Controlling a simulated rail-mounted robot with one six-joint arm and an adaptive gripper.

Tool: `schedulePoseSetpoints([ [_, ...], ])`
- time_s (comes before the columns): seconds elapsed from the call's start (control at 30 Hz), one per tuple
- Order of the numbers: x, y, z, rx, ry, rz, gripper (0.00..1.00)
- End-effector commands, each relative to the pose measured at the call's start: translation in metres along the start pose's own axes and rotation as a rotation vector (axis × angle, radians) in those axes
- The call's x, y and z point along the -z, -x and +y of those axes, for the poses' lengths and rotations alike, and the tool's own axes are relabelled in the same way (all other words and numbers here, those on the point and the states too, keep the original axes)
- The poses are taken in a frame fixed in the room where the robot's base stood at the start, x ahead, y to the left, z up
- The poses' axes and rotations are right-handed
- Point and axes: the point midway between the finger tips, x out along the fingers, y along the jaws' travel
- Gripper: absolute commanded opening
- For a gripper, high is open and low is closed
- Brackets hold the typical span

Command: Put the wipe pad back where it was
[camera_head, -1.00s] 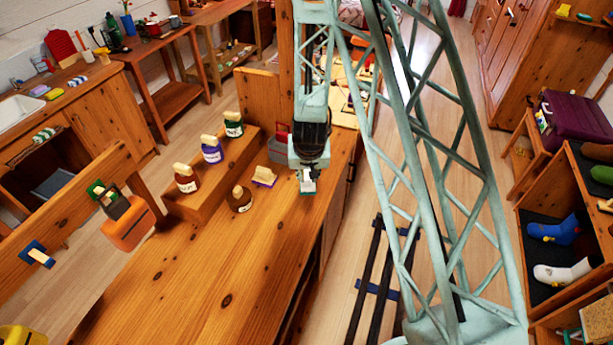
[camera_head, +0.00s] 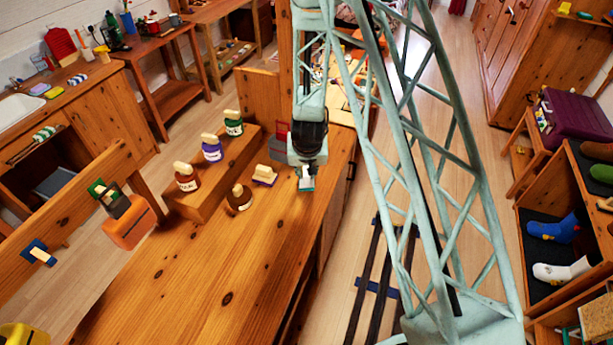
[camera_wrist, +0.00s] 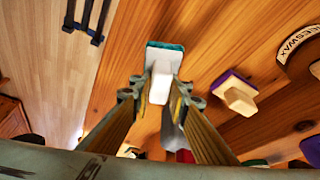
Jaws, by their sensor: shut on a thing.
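A wipe pad with a white handle and a teal pad (camera_wrist: 163,62) is between my gripper's fingers (camera_wrist: 160,92). My gripper (camera_head: 307,168) is shut on its handle. The pad also shows as a small teal block (camera_head: 307,184) below my gripper in the head view, over the right edge area of the wooden bench (camera_head: 215,265). I cannot tell whether it touches the bench. A second pad, purple with a pale wooden handle (camera_head: 264,176), sits on the bench to the left of my gripper; it also shows in the wrist view (camera_wrist: 238,93).
A stepped wooden stand (camera_head: 215,184) holds jars with green, purple and brown colouring. A brown jar (camera_head: 239,197) stands before it. An orange-and-black object (camera_head: 129,220) is at the rail on the left. The front of the bench is clear.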

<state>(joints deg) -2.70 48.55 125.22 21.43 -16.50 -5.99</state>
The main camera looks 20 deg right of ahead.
Motion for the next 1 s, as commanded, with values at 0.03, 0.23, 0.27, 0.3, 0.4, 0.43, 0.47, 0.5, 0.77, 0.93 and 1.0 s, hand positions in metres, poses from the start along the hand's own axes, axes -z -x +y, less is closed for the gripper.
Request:
schedulePoseSetpoints([
  [0.03,-0.002,-0.005,0.000,0.000,0.000,-0.001,0.06],
  [0.23,-0.006,-0.015,0.000,0.000,0.000,-0.001,0.06],
  [0.27,-0.007,-0.015,0.000,0.000,0.000,-0.001,0.06],
  [0.3,-0.007,-0.016,0.000,0.000,0.000,0.000,0.06],
  [0.4,-0.007,-0.016,0.000,0.000,0.000,0.000,0.06],
  [0.43,-0.007,-0.016,0.000,0.000,0.000,0.000,0.06],
  [0.47,-0.007,-0.016,0.000,0.000,0.000,0.000,0.06],
  [0.5,-0.007,-0.016,0.000,0.000,0.000,0.000,0.06],
  [0.77,-0.008,-0.019,0.000,0.000,0.000,0.000,0.06],
  [0.93,-0.008,-0.019,0.000,0.000,-0.001,-0.001,0.29],
  [1.0,-0.008,-0.019,0.000,0.000,-0.001,-0.001,0.29],
])
